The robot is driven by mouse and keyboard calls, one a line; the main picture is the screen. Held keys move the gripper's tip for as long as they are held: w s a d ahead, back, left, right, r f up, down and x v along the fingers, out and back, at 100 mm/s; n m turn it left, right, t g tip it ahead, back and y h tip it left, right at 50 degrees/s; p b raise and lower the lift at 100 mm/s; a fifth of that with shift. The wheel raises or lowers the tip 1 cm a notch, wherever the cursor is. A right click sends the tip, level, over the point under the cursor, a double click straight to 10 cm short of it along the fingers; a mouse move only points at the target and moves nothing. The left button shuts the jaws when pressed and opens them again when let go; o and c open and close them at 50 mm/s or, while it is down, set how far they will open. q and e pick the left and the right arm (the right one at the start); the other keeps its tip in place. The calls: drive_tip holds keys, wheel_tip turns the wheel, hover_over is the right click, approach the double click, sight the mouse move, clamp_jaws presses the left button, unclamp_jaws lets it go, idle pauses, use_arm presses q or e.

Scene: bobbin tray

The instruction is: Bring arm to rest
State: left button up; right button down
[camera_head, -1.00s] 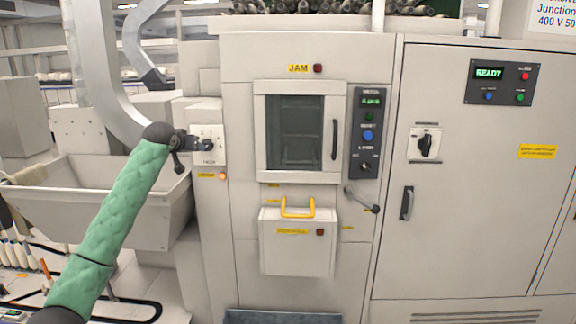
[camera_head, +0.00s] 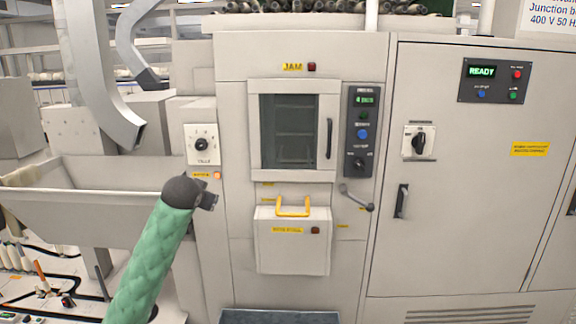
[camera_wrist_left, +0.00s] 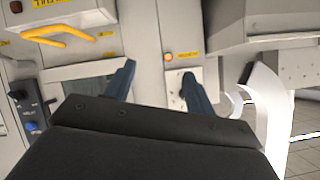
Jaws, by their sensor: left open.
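My left arm in green padded sleeve comes up from the bottom left in the head view. My left gripper (camera_head: 208,196) is at its end, small and partly hidden by the dark wrist, below the dial box (camera_head: 202,145) and apart from its knob. In the left wrist view the two dark fingers of the left gripper (camera_wrist_left: 160,80) are spread, with nothing between them. The machine front fills the space beyond them. My right gripper is not in view.
A grey machine holds a windowed door (camera_head: 292,84), a lower box with a yellow handle (camera_head: 294,208) and a lever (camera_head: 357,198). A cabinet (camera_head: 470,220) stands at right, its display reading READY. A grey trough (camera_head: 90,215) is at left, behind my arm.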

use_arm(q)
drive_tip(key=s+d+f+g, duration=0.2)
drive_tip(key=s+d+f, duration=0.1)
drive_tip(key=s+f, duration=1.1)
drive_tip(key=s+d+f+g, duration=0.3)
drive_tip(key=s+f, duration=0.7)
drive_tip(key=f, duration=0.8)
drive_tip(key=s+d+f+g, duration=0.1)
drive_tip(key=s+f+g, duration=0.1)
drive_tip(key=s+f, duration=0.5)
drive_tip(key=s+d+f+n+g+h, duration=0.1)
drive_tip(key=s+f, duration=0.6)
drive_tip(key=s, duration=0.7)
drive_tip(key=s+d+f+g, duration=0.1)
drive_tip(key=s+f+g, duration=0.2)
drive_tip(key=s+f, duration=0.5)
drive_tip(key=s, duration=0.3)
drive_tip(key=shift+n+h, duration=0.3)
drive_tip(key=shift+n, duration=0.1)
drive_tip(key=shift+d, duration=0.1)
